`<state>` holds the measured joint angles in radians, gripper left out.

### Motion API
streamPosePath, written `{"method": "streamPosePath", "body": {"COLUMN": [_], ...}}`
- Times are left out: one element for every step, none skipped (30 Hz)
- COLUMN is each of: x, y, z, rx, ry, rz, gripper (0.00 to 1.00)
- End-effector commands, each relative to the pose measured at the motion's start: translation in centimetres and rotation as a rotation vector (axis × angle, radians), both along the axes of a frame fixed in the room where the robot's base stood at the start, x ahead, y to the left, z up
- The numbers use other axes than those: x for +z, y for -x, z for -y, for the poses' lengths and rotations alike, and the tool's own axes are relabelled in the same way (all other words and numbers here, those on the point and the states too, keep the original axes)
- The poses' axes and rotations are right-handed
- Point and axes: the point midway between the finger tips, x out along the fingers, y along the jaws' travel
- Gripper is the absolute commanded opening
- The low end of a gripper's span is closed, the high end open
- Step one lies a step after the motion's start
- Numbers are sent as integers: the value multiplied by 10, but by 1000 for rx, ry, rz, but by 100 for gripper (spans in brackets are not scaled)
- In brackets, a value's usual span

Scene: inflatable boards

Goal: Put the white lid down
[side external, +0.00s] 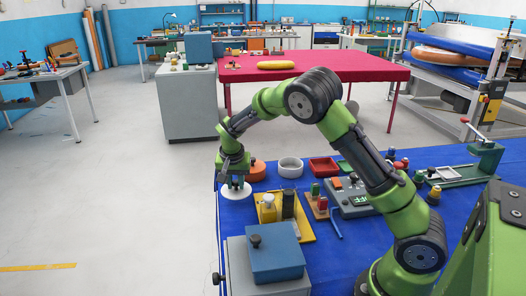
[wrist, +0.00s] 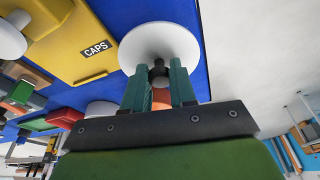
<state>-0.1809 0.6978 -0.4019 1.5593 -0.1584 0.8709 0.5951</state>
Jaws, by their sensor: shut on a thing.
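The white lid (side external: 236,191) is a round disc at the left edge of the blue table (side external: 232,222). My gripper (side external: 235,180) points down above it. In the wrist view, my gripper (wrist: 161,82) has its two green fingers shut on the dark knob of the white lid (wrist: 160,42). The lid's broad white face shows beyond the fingertips. It is low over or on the blue top; I cannot tell whether it touches.
An orange round part (side external: 257,171), a white round dish (side external: 290,167) and a red tray (side external: 323,167) stand close to the right of my gripper. A yellow tray marked CAPS (wrist: 82,62) lies nearby. A blue box (side external: 275,260) is at the front. The floor drops away left.

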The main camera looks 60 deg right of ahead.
Motion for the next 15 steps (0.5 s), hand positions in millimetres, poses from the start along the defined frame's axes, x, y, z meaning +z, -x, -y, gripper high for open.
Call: {"method": "streamPosePath", "body": {"x": [-6,-10,-16,-21,-25,-30,-33,-36,-37,-38,-38,-38,-38,-38,-37], "y": [1,1,1,1,1,1,0,0,0,0,0,0,0,0,0], "z": [0,0,0,0,0,0,0,0,0,0,0,0,0,0,0], "rx": [-1,-1,-1,-1,0,0,1,1,0,0,-1,0,0,0,1], "ry": [-1,-1,-2,-1,0,0,-1,-1,-1,-1,-2,-2,-2,-2,-2], "rz": [-2,-2,-3,-4,-3,-3,-2,-1,0,0,0,1,1,1,1], "gripper": [0,0,0,0,0,0,0,0,0,0,0,0,0,0,0]}}
